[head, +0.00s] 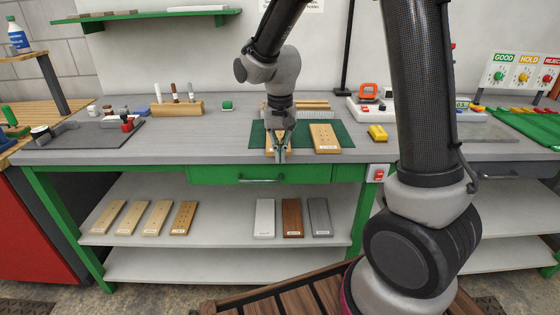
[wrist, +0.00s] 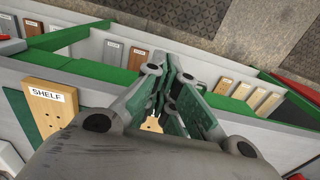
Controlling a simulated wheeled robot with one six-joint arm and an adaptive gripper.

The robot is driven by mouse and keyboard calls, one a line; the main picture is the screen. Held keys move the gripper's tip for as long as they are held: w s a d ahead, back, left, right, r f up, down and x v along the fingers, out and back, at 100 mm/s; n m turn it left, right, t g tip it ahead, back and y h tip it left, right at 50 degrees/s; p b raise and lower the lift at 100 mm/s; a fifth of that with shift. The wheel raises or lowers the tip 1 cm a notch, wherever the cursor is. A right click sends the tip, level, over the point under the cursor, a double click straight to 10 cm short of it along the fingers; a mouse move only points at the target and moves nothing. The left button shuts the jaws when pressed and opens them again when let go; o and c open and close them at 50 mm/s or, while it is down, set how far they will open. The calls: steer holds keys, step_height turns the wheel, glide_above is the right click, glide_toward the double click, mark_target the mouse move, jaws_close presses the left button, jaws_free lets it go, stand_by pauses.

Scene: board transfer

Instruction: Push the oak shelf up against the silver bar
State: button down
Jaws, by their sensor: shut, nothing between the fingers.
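A light wooden board labelled SHELF (wrist: 52,108) lies flat on the green mat (head: 343,133); in the head view this board (head: 324,138) is right of my gripper. Another light board (head: 268,139) lies on the mat partly behind my gripper; its tip shows between the fingers in the wrist view (wrist: 152,125). My gripper (head: 279,156) is shut and empty, pointing down near the bench's front edge, apart from the labelled board. I cannot tell whether it touches the other board. A low ridged strip (head: 313,105) runs behind the boards; I cannot clearly pick out the silver bar.
A yellow block (head: 377,133) sits right of the mat. A wooden holder with markers (head: 177,108) and a green item (head: 227,105) stand left. Several boards lie on the lower shelf (head: 220,225).

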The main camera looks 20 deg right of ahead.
steer(key=shift+r, duration=2.75)
